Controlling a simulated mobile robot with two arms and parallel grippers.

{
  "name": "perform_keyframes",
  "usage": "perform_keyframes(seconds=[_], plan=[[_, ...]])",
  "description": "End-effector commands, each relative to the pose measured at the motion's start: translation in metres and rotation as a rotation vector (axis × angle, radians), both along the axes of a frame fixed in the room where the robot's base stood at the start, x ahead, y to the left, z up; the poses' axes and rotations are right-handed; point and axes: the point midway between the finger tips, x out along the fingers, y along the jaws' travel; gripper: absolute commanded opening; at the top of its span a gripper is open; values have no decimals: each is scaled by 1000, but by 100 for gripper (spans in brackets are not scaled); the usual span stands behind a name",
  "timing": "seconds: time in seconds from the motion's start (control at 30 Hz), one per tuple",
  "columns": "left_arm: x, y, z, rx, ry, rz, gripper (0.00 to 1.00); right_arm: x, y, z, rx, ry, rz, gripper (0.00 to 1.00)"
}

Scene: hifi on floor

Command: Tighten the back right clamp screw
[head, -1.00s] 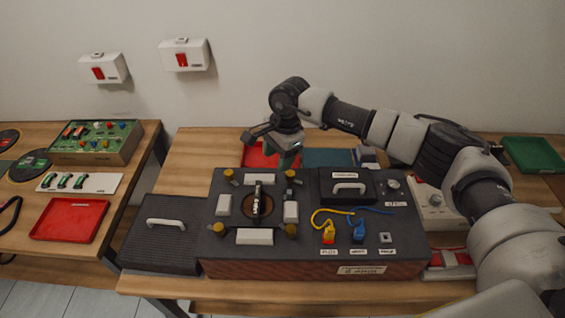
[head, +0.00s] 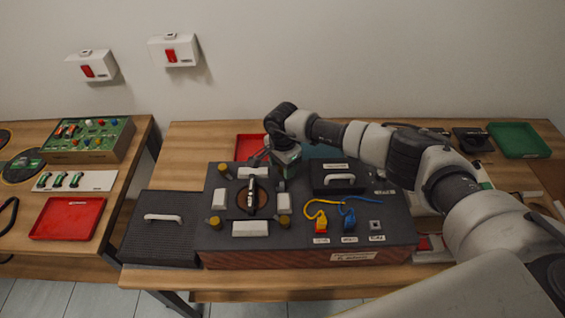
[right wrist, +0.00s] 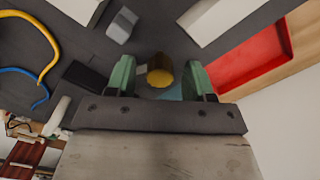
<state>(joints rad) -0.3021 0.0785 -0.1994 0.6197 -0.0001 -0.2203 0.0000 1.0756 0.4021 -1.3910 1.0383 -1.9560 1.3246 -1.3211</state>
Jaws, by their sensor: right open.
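The back right clamp screw is a yellow knob (right wrist: 160,70) in the right wrist view. In the head view it is hidden behind my right gripper (head: 288,168). My right gripper, seen close in the right wrist view (right wrist: 160,80), is open, with a green finger on each side of the knob and a gap on both sides. Whether the fingertips are level with the knob I cannot tell. The other yellow screws show at back left (head: 223,169), front left (head: 216,223) and front right (head: 284,222) of the round fixture (head: 252,198). My left gripper is not in view.
The dark unit (head: 225,252) carries white blocks (head: 250,229), a handled lid (head: 340,180) and yellow and blue cables (head: 349,212) right of the fixture. A red tray (head: 248,147) lies behind. A dark handled box (head: 163,240) stands at left.

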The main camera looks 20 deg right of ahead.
Motion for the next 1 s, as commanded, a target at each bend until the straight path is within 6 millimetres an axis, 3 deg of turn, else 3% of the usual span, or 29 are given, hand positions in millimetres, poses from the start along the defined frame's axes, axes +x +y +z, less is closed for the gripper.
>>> perform_keyframes(seconds=[0.23,0.57,1.0], plan=[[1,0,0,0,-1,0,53,0,0,-1,0,0,1,53],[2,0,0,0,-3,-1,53,0,0,-1,1,0,0,4],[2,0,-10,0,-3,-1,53,0,0,-3,0,-1,-106,4]])
